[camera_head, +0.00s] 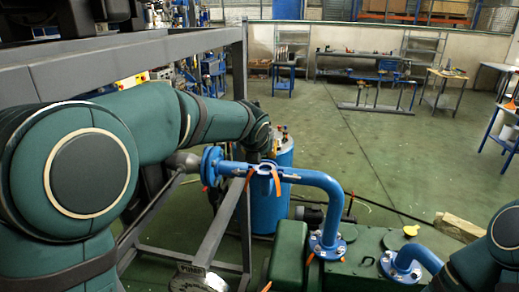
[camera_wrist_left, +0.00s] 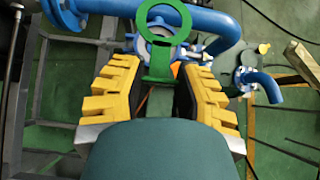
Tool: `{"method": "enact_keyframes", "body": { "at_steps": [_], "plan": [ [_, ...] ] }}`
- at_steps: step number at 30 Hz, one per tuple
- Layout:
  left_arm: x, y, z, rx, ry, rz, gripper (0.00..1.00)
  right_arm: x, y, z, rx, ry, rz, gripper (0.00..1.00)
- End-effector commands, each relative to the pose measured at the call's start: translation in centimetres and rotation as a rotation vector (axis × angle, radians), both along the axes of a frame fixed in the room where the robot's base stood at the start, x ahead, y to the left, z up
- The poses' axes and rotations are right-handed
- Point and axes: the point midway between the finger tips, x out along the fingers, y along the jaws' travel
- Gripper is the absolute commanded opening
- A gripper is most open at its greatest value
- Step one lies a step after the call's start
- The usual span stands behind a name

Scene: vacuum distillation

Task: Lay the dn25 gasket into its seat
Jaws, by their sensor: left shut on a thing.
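The dn25 gasket shows in the left wrist view as a flat green ring with a tab (camera_wrist_left: 158,68). My left gripper (camera_wrist_left: 160,75), with yellow ridged fingers, is shut on the tab, and the ring sticks out ahead of the fingertips. Behind the ring is a pale metal flange opening on the blue pipework (camera_wrist_left: 212,22). It appears partly covered by the ring, and I cannot tell whether they touch. In the head view my left arm reaches over the blue pipe (camera_head: 320,180); the fingers and gasket are not clear there. My right gripper is out of view.
A blue flange (camera_head: 211,166) stands left on the pipe line, and orange straps (camera_head: 277,184) hang near the joint. A grey frame (camera_head: 244,215) stands below my left arm. A green machine (camera_head: 350,265) with blue pipe stubs fills the lower right.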

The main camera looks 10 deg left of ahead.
Motion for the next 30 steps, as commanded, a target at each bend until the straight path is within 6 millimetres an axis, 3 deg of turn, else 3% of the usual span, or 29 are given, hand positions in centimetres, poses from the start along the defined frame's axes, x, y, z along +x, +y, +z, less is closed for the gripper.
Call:
{"method": "enact_keyframes", "body": {
  "at_steps": [7, 21, 30],
  "plan": [
    [-0.2, 0.1, 0.1, -0.003, -0.009, -0.004, 0.1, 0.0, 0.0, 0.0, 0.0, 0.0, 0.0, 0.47],
    [-0.2, 0.0, -4.1, -0.004, -0.007, -0.002, 0.1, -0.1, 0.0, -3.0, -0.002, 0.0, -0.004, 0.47],
    [-0.2, 0.0, -5.6, -0.003, -0.008, -0.003, 0.1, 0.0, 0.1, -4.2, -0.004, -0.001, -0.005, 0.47]
  ]
}}
